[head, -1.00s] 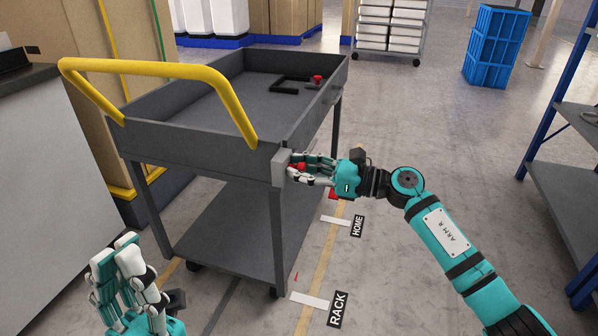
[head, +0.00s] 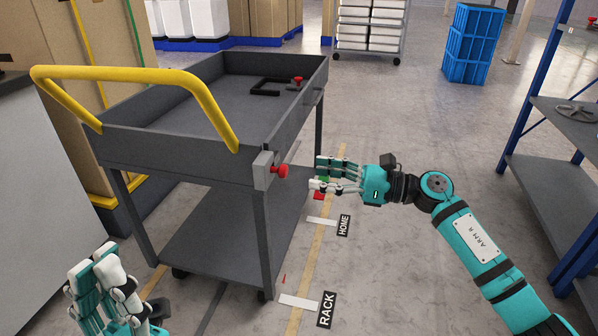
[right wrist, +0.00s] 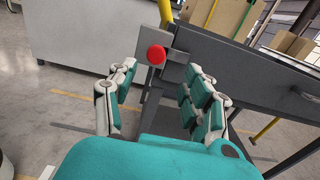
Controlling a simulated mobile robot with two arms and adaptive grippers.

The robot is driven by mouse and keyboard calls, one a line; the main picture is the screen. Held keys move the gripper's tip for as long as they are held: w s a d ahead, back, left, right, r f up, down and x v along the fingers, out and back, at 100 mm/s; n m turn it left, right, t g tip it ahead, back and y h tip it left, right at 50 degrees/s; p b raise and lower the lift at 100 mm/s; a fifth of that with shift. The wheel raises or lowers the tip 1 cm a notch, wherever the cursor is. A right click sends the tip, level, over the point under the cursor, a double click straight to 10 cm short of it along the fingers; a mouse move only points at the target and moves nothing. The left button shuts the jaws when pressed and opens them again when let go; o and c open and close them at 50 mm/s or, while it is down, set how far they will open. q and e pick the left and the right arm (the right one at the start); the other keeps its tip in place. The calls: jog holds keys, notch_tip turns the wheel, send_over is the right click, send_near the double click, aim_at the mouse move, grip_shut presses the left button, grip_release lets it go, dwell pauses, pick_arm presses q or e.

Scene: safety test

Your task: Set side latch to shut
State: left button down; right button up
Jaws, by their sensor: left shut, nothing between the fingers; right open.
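The side latch is a grey block (head: 264,173) with a red knob (head: 281,171), on the near right corner of the grey cart (head: 180,158), below its yellow handle. My right gripper (head: 319,175) is open and empty, to the right of the knob and apart from it, fingers pointing at it. In the right wrist view the red knob (right wrist: 156,54) shows beyond and between the spread fingers (right wrist: 157,92). My left gripper (head: 90,262) is shut and empty at the lower left, away from the cart. I cannot tell the latch's setting.
On the cart's top lie a black bracket (head: 266,87) and a smaller red knob (head: 298,80). Floor labels HOME (head: 343,225) and RACK (head: 326,309) lie right of the cart. A shelf rack (head: 552,165) stands far right. Open floor lies between.

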jog(key=v, duration=0.3)
jog(key=shift+s+d, duration=0.1)
jog(key=shift+d, duration=0.15)
